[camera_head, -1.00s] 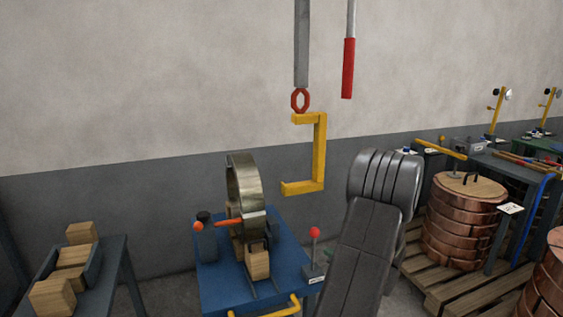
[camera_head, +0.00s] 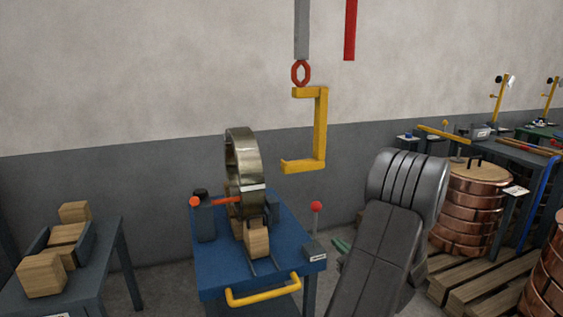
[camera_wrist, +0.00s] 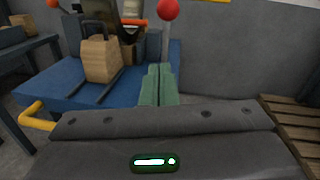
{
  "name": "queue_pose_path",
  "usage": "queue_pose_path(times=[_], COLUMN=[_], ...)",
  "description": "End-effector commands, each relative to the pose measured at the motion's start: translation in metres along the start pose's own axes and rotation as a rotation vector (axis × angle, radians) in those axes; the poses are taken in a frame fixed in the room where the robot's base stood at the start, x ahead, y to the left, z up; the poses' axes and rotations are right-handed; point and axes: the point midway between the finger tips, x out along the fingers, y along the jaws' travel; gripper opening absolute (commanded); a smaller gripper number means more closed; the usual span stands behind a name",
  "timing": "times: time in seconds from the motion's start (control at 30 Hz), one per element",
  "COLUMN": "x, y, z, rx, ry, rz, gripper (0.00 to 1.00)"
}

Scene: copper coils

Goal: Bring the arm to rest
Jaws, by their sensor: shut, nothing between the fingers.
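My grey arm (camera_head: 385,235) stands folded at the lower right of the head view, to the right of the blue cart (camera_head: 225,265). My gripper (camera_wrist: 158,72) shows in the wrist view as two green fingers side by side, shut and empty. In the head view only a bit of green finger (camera_head: 341,245) shows beside the arm; the rest is hidden behind it. The fingers appear in front of the cart's right side, near the base of the red-knobbed lever (camera_wrist: 167,12). I cannot tell how far apart they are.
The cart carries a metal ring (camera_head: 243,165) on wooden blocks. A yellow C-hook (camera_head: 320,130) hangs above. A stack of copper coils (camera_head: 465,205) stands on a pallet (camera_head: 480,283) at right. A side table (camera_head: 105,265) with wooden blocks is at left.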

Motion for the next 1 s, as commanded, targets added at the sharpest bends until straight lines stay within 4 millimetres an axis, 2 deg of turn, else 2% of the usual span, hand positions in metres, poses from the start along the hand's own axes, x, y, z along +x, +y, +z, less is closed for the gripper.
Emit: queue_pose_path(times=[0.03, 0.77, 1.0], x=[-0.002, -0.024, -0.037], y=[0.001, 0.009, 0.008], z=[-0.009, -0.043, -0.058], rx=[-0.001, -0.033, -0.031], ry=[-0.014, -0.242, -0.242], rz=[-0.003, -0.034, -0.034], gripper=[0.0, 0.0, 0.0])
